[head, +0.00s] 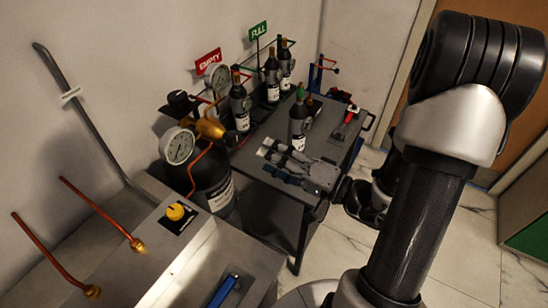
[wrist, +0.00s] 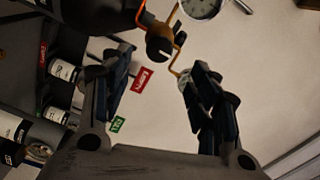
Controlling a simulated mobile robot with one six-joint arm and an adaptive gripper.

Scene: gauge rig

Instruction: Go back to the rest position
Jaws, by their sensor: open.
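My gripper (head: 268,158) is stretched out to the left over the dark cart (head: 330,150), in the middle of the head view. Its two fingers are spread with nothing between them. In the wrist view, the open fingers (wrist: 156,72) stand apart, with the pale wall behind them. A dark bottle with a green top (head: 299,125) stands just behind the fingers in the head view. I cannot tell exactly how far above the cart the gripper is.
A large dark cylinder (head: 212,185) with a brass regulator and a white gauge (head: 177,146) stands left of the gripper. Several bottles stand by the red EMPTY sign (head: 207,61) and green FULL sign (head: 258,30). A grey bench (head: 250,262) with a yellow knob (head: 175,211) is in front. Open floor lies right.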

